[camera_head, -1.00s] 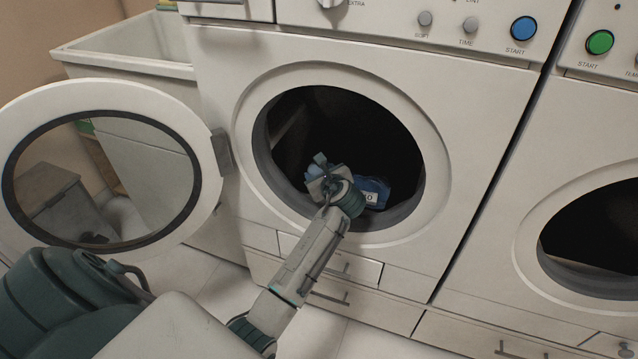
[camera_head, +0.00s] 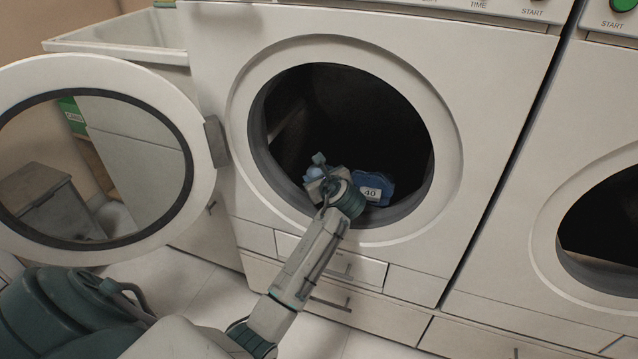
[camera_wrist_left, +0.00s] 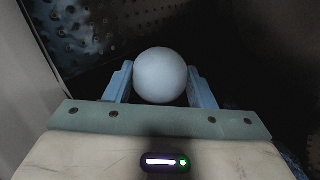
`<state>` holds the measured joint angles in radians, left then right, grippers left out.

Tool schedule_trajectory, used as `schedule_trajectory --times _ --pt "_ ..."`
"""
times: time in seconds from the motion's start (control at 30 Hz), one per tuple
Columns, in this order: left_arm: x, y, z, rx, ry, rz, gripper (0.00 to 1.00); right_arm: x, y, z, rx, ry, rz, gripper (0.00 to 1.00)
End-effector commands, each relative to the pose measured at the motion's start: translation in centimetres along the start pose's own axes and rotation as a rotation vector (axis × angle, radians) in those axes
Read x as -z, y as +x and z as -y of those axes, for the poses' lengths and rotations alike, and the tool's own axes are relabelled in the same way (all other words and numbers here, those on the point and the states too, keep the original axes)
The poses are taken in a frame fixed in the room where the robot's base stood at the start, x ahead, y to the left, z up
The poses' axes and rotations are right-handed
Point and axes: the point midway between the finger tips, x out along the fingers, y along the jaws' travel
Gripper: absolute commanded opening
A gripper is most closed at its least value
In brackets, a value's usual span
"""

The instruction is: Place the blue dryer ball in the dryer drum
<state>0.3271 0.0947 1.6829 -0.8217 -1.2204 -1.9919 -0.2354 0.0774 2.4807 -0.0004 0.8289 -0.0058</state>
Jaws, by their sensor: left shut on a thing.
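The dryer ball (camera_wrist_left: 161,75), a pale blue-grey sphere, sits between the two blue fingers of my left gripper (camera_wrist_left: 161,88) in the left wrist view, and the gripper is shut on it. In the head view my left gripper (camera_head: 318,174) reaches through the round opening of the middle machine, at the low part of the dark drum (camera_head: 350,110). My wrist mostly hides the ball there. Perforated metal of the drum wall (camera_wrist_left: 85,25) shows at the upper left of the wrist view. My right gripper is not in view.
A blue item marked 40 (camera_head: 373,188) shows in the lower drum opening, just right of my wrist. The round door (camera_head: 200,190) stands open at the left. A second machine with a dark opening (camera_head: 610,225) is at the right. The drum's upper part looks clear.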

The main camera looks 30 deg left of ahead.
Motion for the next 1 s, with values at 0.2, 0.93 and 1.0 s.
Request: schedule_trajectory --times 0.2,0.93,1.0 --pt "-0.1 0.0 0.0 0.000 0.000 0.000 0.28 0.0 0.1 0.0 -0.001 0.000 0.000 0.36" --pt "-0.1 -1.2 0.1 0.001 -0.002 -0.003 0.71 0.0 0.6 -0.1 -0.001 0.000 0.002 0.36" --pt "-0.2 -2.5 0.1 0.001 -0.002 -0.003 0.71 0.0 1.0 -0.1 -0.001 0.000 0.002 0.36"
